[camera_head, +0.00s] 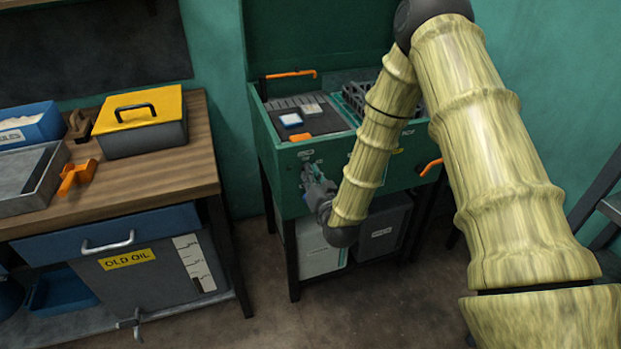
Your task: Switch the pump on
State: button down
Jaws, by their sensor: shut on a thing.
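A green cabinet (283,163) on dark legs stands in the middle, its lid raised at the back. My gripper (308,171) is at the cabinet's front panel, left of its middle. It is shut on a small part at the panel. The part is too small and too covered by the gripper to make out, and I cannot tell whether it is the pump's switch. My arm covers the middle of the cabinet front.
A wooden workbench (207,165) at left bears a yellow-lidded box (140,118), an orange tool (76,177) and a grey tray (28,180). An orange handle (431,167) juts from the cabinet's right side. Bare floor (268,300) lies in front.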

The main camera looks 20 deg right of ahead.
jog(key=shift+d+f+m+b, duration=0.1)
jog(key=shift+m+b, duration=1)
jog(key=shift+m, duration=1.15)
jog(key=shift+d+f+m+b, duration=0.1)
jog(key=shift+m+b, duration=0.95)
jog(key=shift+m, duration=1.2)
jog(key=c, duration=1.6)
grip_release()
jog(key=shift+o, duration=0.2)
jog(key=s, duration=1.2)
jog(key=shift+d, duration=0.2)
